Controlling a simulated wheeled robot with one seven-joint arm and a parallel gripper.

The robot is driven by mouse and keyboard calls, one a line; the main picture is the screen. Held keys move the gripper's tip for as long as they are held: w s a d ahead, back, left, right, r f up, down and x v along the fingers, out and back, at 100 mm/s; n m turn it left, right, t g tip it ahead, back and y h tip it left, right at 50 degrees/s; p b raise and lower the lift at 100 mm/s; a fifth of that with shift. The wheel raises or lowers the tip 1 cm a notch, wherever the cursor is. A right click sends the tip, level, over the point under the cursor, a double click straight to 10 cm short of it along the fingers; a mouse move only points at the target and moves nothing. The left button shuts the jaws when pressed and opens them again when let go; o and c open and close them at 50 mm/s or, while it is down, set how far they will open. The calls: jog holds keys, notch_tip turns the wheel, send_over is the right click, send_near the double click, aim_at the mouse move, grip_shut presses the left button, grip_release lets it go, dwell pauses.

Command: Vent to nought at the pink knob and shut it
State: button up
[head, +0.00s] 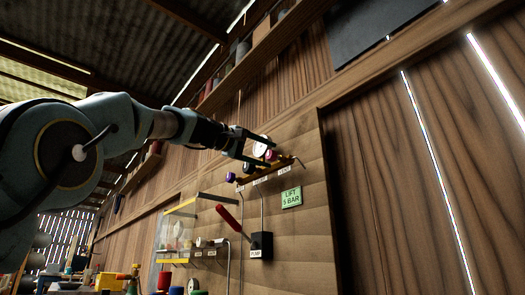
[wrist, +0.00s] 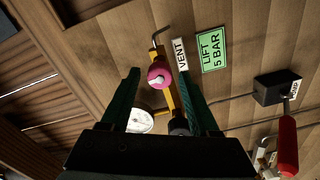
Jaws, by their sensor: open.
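The pink knob (wrist: 156,77) sits on a yellow manifold beside the white VENT label (wrist: 180,55). It also shows in the head view (head: 270,156), partly behind my gripper (head: 266,151). In the wrist view my gripper (wrist: 158,73) is open, with one green finger on each side of the knob and a visible gap on both sides. I cannot tell how deep the fingers reach. A round white gauge (wrist: 140,121) is partly hidden by a finger; its needle is too small to read. It also shows in the head view (head: 260,148).
A purple knob (head: 230,177) is at the manifold's left end. Below are a red lever (head: 229,217) and a black PUMP box (head: 261,244). A green "LIFT 5 BAR" sign (head: 291,198) is on the wooden wall. A clear-fronted case (head: 175,230) stands lower left.

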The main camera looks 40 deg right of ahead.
jog(key=a+b, duration=0.2)
jog(key=a, duration=0.3)
jog(key=shift+w+a+b, duration=0.15)
jog(key=shift+a+b, duration=0.15)
jog(key=shift+a, duration=0.05)
